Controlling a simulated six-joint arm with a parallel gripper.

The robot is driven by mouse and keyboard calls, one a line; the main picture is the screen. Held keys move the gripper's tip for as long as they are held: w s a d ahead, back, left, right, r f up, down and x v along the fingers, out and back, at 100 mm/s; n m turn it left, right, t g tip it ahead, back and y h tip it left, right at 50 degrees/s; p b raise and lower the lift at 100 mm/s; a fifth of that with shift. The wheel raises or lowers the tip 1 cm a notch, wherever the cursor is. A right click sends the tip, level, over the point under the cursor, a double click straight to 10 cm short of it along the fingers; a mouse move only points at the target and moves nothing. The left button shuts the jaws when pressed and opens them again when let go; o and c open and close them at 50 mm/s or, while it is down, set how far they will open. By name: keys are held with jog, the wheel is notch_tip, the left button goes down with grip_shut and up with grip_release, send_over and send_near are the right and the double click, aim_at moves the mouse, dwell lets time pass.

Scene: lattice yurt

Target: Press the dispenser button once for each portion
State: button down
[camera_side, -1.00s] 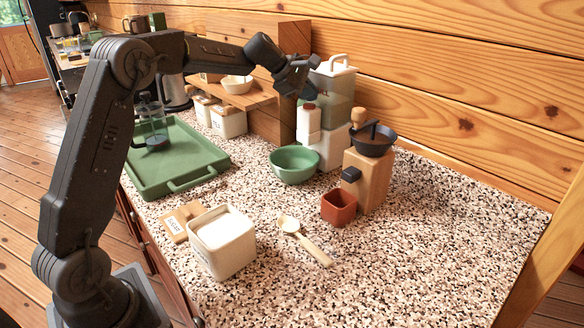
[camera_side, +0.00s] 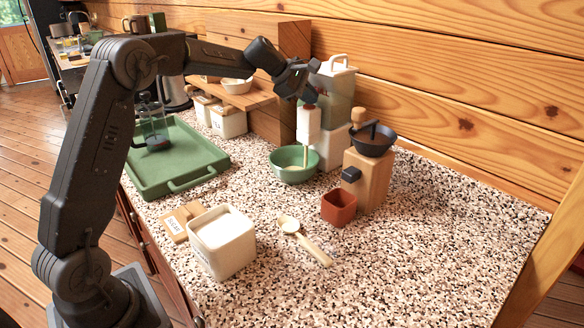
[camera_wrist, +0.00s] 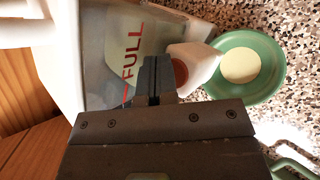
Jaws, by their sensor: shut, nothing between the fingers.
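The dispenser (camera_side: 338,92) has a clear greenish tank, a white base and a white spout block (camera_side: 308,125). The wrist view shows its tank (camera_wrist: 105,40) with red "FULL" lettering. A red-brown button (camera_wrist: 181,72) tops the white spout block; it shows small under my gripper in the side view. My gripper (camera_side: 306,95) is shut and empty, its fingertips at the button; contact is partly hidden. A green bowl (camera_side: 294,174) stands under the spout, and a thin pale stream (camera_side: 305,156) runs into it. In the wrist view the bowl (camera_wrist: 272,75) holds a pale cream pool (camera_wrist: 240,66).
A wooden grinder (camera_side: 368,180) with a dark hopper and a red-brown cup (camera_side: 338,207) stand right of the bowl. A sugar canister (camera_side: 222,243), its lid (camera_side: 180,220) and a spoon (camera_side: 303,239) lie in front. A green tray (camera_side: 160,180) is left. The right counter is clear.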

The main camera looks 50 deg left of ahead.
jog(key=shift+r, duration=0.5)
jog(key=shift+r, duration=3)
